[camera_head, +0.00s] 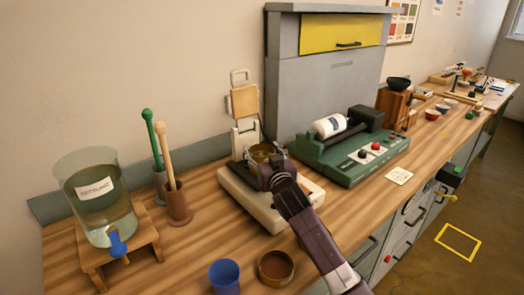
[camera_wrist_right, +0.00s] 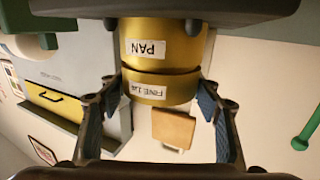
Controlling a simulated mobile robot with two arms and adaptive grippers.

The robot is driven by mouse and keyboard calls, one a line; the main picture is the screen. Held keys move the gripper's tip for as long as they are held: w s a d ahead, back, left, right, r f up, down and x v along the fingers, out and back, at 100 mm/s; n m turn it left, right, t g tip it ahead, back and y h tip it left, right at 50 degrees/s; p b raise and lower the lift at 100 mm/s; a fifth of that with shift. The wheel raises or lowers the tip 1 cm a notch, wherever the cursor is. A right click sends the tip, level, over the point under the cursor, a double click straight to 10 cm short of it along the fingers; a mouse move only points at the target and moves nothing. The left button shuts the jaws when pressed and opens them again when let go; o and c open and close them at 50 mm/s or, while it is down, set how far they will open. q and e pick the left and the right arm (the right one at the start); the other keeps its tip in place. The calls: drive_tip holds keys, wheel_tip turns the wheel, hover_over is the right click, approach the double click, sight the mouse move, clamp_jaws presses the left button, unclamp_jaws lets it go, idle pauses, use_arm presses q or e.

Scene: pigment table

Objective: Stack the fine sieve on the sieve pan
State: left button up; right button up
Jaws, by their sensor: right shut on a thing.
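The fine sieve (camera_wrist_right: 160,88) is a brass ring with a white "FINE" label, between the two finger pads of my right gripper (camera_wrist_right: 161,100). The sieve pan (camera_wrist_right: 165,52), a brass cylinder labelled "PAN", is directly against it in the right wrist view, which looks upside down; the sieve sits on top of the pan with no clear gap. In the head view, my right gripper (camera_head: 268,168) is over the white shaker base (camera_head: 236,188) and hides most of the brass stack (camera_head: 262,151). My left gripper is out of view.
A white shaker with a tan-padded upright arm (camera_head: 245,101) stands behind the gripper. A green roller mill (camera_head: 355,150) is to the right. A water tank (camera_head: 95,200) is at left.

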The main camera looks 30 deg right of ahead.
sight(266, 158)
drive_tip(key=shift+f, duration=0.3)
drive_tip(key=o, duration=0.9)
drive_tip(key=shift+p+v, duration=1.15)
drive_tip(key=shift+v, duration=1.75)
drive_tip(key=shift+p+v, duration=0.75)
drive_tip(key=shift+v, duration=1.9)
drive_tip(key=shift+r, duration=0.1)
